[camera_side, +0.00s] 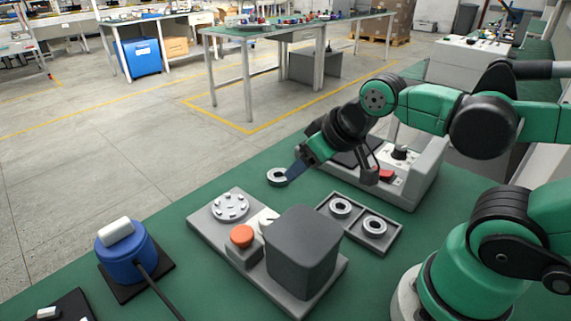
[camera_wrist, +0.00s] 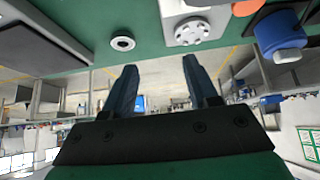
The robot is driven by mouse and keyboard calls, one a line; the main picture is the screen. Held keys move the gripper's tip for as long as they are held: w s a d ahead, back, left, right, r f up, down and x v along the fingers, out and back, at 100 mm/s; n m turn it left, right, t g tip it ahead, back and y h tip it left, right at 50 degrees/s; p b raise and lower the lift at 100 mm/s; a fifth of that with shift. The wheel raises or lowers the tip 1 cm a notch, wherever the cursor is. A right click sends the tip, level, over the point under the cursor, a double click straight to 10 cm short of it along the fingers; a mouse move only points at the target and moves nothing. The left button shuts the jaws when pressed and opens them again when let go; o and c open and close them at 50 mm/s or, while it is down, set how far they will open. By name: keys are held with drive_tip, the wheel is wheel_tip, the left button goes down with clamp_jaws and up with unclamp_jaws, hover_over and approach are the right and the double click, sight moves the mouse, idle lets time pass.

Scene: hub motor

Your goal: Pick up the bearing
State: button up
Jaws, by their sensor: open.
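A bearing (camera_side: 278,176), a light grey ring with a dark hole, lies flat on the green table near its far edge. It also shows in the wrist view (camera_wrist: 122,43), beyond and a little left of the left fingertip. Two similar rings, one (camera_side: 341,207) and another (camera_side: 373,225), sit in a grey two-compartment tray (camera_side: 385,246). My gripper (camera_side: 294,171) is tilted down, just right of the loose bearing and overlapping its edge in the side view. In the wrist view its two blue fingers (camera_wrist: 160,64) are wide apart with nothing between them. Whether a finger touches the bearing cannot be told.
A grey fixture plate (camera_side: 205,219) carries a round studded disc, an orange button (camera_side: 242,236) and a dark grey block (camera_side: 302,250). A blue motor-like unit (camera_side: 126,254) with a cable stands at front left. A grey control box (camera_side: 412,186) is behind the tray.

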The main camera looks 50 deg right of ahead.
drive_tip(key=shift+o, duration=0.6)
drive_tip(key=m+g, duration=0.7)
drive_tip(key=m, duration=0.7)
hover_over(341, 202)
drive_tip(key=a, duration=0.1)
drive_tip(key=f, duration=0.6)
drive_tip(key=shift+s+f, duration=0.25)
drive_tip(key=shift+f, duration=3.25)
